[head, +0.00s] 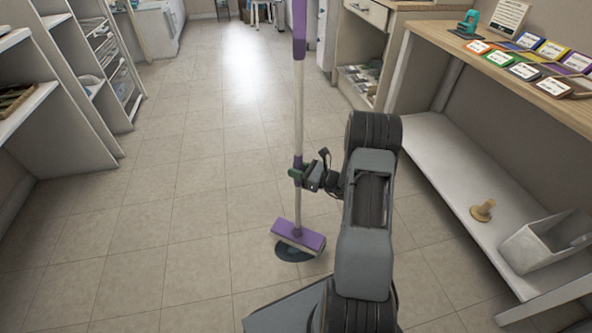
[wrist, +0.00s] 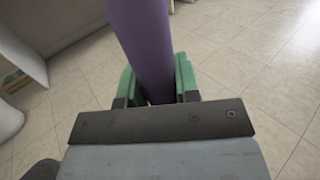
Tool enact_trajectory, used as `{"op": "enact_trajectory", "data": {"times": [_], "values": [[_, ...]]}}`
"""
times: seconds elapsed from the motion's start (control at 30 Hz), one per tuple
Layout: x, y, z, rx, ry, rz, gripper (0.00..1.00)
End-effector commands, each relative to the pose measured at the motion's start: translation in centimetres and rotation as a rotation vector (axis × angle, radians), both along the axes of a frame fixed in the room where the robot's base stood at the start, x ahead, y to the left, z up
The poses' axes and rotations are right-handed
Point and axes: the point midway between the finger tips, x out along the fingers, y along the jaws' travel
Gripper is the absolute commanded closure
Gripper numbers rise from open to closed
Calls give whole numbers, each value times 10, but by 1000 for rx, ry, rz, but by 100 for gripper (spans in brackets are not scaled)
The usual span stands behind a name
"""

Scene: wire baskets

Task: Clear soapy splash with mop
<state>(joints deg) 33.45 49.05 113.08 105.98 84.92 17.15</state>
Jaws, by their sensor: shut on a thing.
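The mop (head: 298,120) stands nearly upright in the head view, with a white and purple pole and a flat purple head (head: 299,236) at floor level. My gripper (head: 302,174) is shut on the pole a little above the mop head. In the wrist view, the green fingers of my gripper (wrist: 158,85) close on either side of the purple pole (wrist: 142,45). A dark round patch (head: 293,251), which looks like the splash, lies on the tiles and is partly hidden by the mop head. Whether the head touches the floor is hard to tell.
Open tile floor (head: 130,230) lies to the left and ahead. White shelves (head: 70,115) line the left side. A wooden-topped bench (head: 540,85) with a lower white shelf (head: 450,165) runs along the right; a white bin (head: 545,243) and a small tan object (head: 483,210) sit on it.

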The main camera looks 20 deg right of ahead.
Motion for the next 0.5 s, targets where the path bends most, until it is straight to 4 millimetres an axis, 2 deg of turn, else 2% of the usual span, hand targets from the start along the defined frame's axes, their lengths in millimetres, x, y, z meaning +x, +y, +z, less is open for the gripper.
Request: {"op": "enact_trajectory", "data": {"times": [0.27, 0.5], "values": [[0, 0, -10, 1, -2, 0, 100], [0, 0, -30, 1, -2, -1, 100]]}}
